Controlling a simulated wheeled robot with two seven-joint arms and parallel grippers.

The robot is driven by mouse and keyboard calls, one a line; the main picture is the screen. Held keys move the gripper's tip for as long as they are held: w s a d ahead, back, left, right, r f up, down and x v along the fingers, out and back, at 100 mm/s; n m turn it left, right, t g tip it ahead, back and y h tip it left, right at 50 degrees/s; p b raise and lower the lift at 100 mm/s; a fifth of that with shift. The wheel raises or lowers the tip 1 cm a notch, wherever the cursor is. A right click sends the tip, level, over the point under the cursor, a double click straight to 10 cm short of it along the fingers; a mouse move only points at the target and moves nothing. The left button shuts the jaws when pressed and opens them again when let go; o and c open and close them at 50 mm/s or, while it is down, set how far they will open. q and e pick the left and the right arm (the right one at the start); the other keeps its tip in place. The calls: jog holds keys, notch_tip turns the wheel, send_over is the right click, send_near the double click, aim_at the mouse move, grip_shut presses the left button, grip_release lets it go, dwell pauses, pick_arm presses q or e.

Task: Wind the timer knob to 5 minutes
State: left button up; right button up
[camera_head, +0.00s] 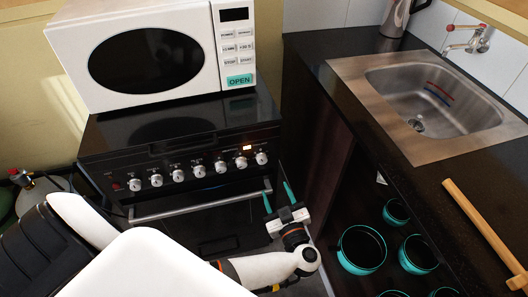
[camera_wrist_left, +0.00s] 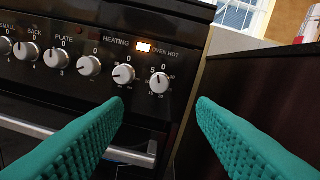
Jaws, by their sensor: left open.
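The stove's control panel (camera_head: 190,172) carries a row of silver knobs below the black hob. The rightmost knob (camera_head: 261,158), ringed by small marks, looks like the timer knob. It also shows in the left wrist view (camera_wrist_left: 160,82), but its label is too small to read surely. My left gripper (camera_head: 277,196) is open and empty, with teal fingers, in front of and below the panel's right end. In the left wrist view the left gripper (camera_wrist_left: 160,108) has the rightmost knob ahead, between its fingertips but apart from them. My right gripper is not in view.
The oven handle (camera_head: 200,206) runs below. A dark cabinet (camera_head: 325,165) stands to the right, holding teal-rimmed pots (camera_head: 361,250). A microwave (camera_head: 85,40) sits on the stove.

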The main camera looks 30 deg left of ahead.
aim_at(263, 162)
pick_arm(q)
jog(key=x, duration=1.2)
jog(key=shift+c, duration=0.5)
jog(key=c, duration=0.9)
